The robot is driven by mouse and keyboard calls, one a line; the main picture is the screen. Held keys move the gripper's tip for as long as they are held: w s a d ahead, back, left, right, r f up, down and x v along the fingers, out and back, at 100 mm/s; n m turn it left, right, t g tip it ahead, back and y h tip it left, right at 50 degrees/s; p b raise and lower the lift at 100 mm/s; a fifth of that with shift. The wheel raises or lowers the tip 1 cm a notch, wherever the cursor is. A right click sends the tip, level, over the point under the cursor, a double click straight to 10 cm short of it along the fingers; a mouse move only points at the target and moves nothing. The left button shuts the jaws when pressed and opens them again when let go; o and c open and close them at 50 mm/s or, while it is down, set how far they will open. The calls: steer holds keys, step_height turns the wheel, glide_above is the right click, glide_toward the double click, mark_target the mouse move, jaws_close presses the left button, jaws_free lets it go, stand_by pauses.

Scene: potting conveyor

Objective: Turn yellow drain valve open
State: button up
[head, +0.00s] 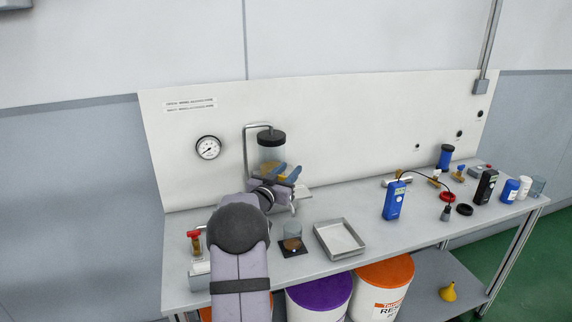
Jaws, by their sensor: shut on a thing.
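A clear cylinder (271,153) with a black cap stands on a bracket at the backboard, with amber material low inside it. My gripper (287,174) is in front of its lower part, its two blue fingertips close together. A small yellow piece, which appears to be the yellow drain valve (284,179), shows between the fingertips, and my gripper is shut on it. My gripper and arm hide most of the valve, so its handle angle cannot be told. A grey spout (293,208) hangs just below, above a clear beaker (293,230) on a black square base.
A shallow metal tray (363,247) lies right of the beaker. A red-handled fitting (194,240) stands at the bench's left end. A blue meter (394,200), a black meter (486,187) and small bottles crowd the right side. A round gauge (208,147) is on the backboard.

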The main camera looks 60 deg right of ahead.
steer(key=m+g+p, duration=0.1)
steer(key=g+p, duration=0.1)
steer(key=r+m+g+p, duration=0.1)
steer(key=g, duration=0.1)
steer(key=shift+s+m, duration=0.3)
steer(key=m+g, duration=0.1)
steer(key=m+g+y+p, duration=0.1)
steer(key=g, duration=0.1)
steer(key=shift+s+a+f, duration=0.1)
steer(key=shift+s+f, duration=0.1)
steer(key=shift+s, duration=0.15)
steer(key=shift+s+a+f+m+g+y, duration=0.15)
steer(key=shift+m+g+y, duration=0.15)
steer(key=shift+m+g, duration=0.25)
steer(key=shift+s+d+r+m+g+y, duration=0.15)
steer(key=shift+m+g+y, duration=0.2)
steer(key=shift+g, duration=0.4)
steer(key=shift+s+a+m+g+y, duration=0.15)
steer(key=shift+m+g+y, duration=0.15)
steer(key=shift+g, duration=0.2)
steer(key=shift+s+a+m+g+y+b, duration=0.1)
steer(key=shift+m+g+y+b, duration=0.3)
steer(key=shift+m+b, duration=0.1)
steer(key=o, duration=1)
steer(key=shift+f, duration=0.1)
steer(key=shift+o, duration=0.2)
steer(key=shift+f, duration=0.1)
